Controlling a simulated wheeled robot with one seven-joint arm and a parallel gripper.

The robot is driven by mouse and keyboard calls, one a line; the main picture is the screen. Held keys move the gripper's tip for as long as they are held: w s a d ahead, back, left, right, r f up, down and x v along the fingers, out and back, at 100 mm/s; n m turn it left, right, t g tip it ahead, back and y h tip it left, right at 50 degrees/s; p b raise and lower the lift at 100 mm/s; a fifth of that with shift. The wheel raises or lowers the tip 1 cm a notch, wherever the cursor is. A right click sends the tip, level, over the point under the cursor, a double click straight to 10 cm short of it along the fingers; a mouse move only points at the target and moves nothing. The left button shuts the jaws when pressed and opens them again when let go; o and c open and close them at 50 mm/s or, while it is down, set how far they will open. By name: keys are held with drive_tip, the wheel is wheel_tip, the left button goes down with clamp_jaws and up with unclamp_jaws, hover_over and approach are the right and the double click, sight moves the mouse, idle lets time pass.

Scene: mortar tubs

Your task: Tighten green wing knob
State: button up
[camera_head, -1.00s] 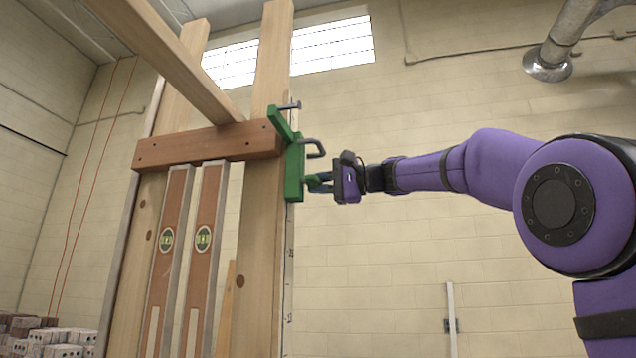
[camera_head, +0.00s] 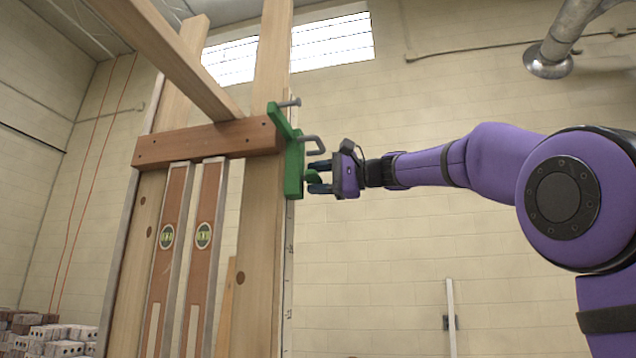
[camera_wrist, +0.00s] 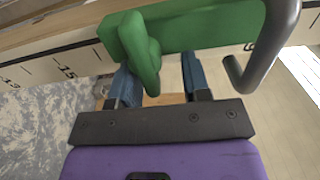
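The green wing knob (camera_wrist: 140,50) sits on the green bracket (camera_wrist: 205,28) in the wrist view, its long wing reaching down toward my gripper. My gripper (camera_wrist: 160,80) has its two blue fingers spread apart, with a clear gap at the right finger. The knob's wing lies close to the left finger and partly covers it; I cannot tell if they touch. In the head view my gripper (camera_head: 318,177) is at the right side of the bracket (camera_head: 293,170), with the knob (camera_head: 311,176) small between its fingers.
A grey hooked rod (camera_wrist: 262,60) sticks out of the bracket just right of my fingers; it also shows above my gripper in the head view (camera_head: 313,144). A wooden post (camera_head: 262,220) and crossbeam (camera_head: 205,143) stand left. Space to the right is free.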

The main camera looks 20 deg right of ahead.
drive_tip(key=shift+f, duration=0.1)
drive_tip(key=shift+d, duration=0.3)
drive_tip(key=v, duration=1)
drive_tip(key=shift+s, duration=0.15)
drive_tip(key=s+a+f+n+g+h, duration=0.1)
drive_tip(key=s+f+h, duration=0.4)
drive_tip(key=f, duration=1.1)
drive_tip(key=s+a+f+n+g+h, duration=0.1)
drive_tip(key=s+f+n+g+h, duration=0.1)
drive_tip(key=s+f, duration=0.9)
drive_tip(key=s+a+f+n+g+h, duration=0.1)
drive_tip(key=s+f+n+h, duration=0.3)
drive_tip(key=f, duration=1.7)
drive_tip(key=s+g+h, duration=0.1)
drive_tip(key=s+h, duration=0.2)
drive_tip(key=s, duration=0.1)
drive_tip(key=shift+s+a+h, duration=0.3)
